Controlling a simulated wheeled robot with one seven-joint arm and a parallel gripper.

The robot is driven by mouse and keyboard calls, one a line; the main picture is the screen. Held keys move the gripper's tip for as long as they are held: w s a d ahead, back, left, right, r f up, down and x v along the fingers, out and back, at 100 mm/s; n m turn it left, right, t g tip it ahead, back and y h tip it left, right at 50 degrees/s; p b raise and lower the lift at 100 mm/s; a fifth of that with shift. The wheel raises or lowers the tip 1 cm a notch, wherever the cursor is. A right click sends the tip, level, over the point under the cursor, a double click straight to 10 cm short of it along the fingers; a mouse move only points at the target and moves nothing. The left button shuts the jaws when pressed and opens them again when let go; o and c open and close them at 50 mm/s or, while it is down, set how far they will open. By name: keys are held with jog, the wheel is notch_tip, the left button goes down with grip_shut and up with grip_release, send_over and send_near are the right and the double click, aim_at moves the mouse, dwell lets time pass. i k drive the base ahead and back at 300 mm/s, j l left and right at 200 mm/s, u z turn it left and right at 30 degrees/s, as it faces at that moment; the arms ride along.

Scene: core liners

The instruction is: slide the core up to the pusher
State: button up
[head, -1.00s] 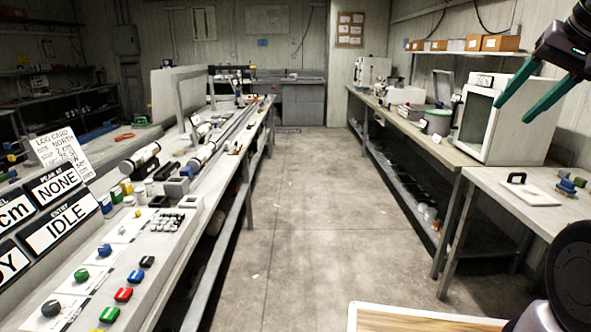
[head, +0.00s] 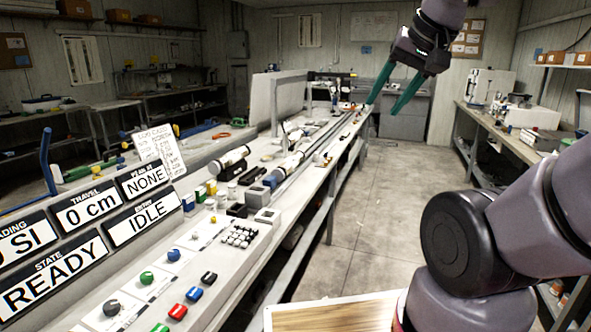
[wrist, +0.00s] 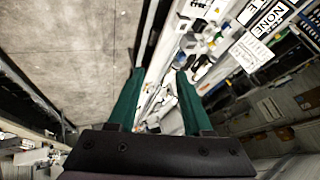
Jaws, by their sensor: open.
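My gripper (head: 384,107) is open and empty, with its teal fingers pointing down, high at the upper right of the head view. In the wrist view my gripper (wrist: 160,72) has its fingers apart with the long bench seen far below between them. A white cylinder with dark bands (head: 287,165), which looks like the core, lies along the rail (head: 325,142) on the bench. A blue piece (head: 270,182) sits at its near end; I cannot tell whether it is the pusher. A second white banded cylinder (head: 230,158) lies to the left on a dark stand. My gripper touches none of these.
Signs (head: 55,280) read READY, IDLE, NONE and 0 cm. Coloured knobs and switches (head: 178,311) fill the bench's near end. A grey frame (head: 274,105) stands over the bench. The aisle floor (head: 345,250) is clear. Another bench (head: 500,122) stands at right.

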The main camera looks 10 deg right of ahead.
aim_at(282, 172)
jog(key=i+l+u, duration=0.15)
jog(key=u, duration=0.25)
jog(key=i+l+u, duration=0.15)
jog(key=u, duration=0.25)
jog(key=i+l+u, duration=0.1)
jog(key=l, duration=0.35)
jog(key=i+l+u, duration=0.15)
jog(key=l, duration=0.3)
jog(key=i+l+u, duration=0.1)
jog(key=l, duration=0.35)
jog(key=i+l+u, duration=0.1)
jog(key=l, duration=0.35)
jog(key=i+l, duration=0.2)
jog(key=l, duration=0.15)
jog(key=i+l, duration=0.2)
jog(key=l, duration=0.15)
jog(key=i+l, duration=0.2)
jog(key=l, duration=0.15)
jog(key=i+l, duration=0.2)
jog(key=l, duration=0.15)
jog(key=i+l, duration=0.2)
jog(key=l, duration=0.15)
jog(key=u, duration=0.05)
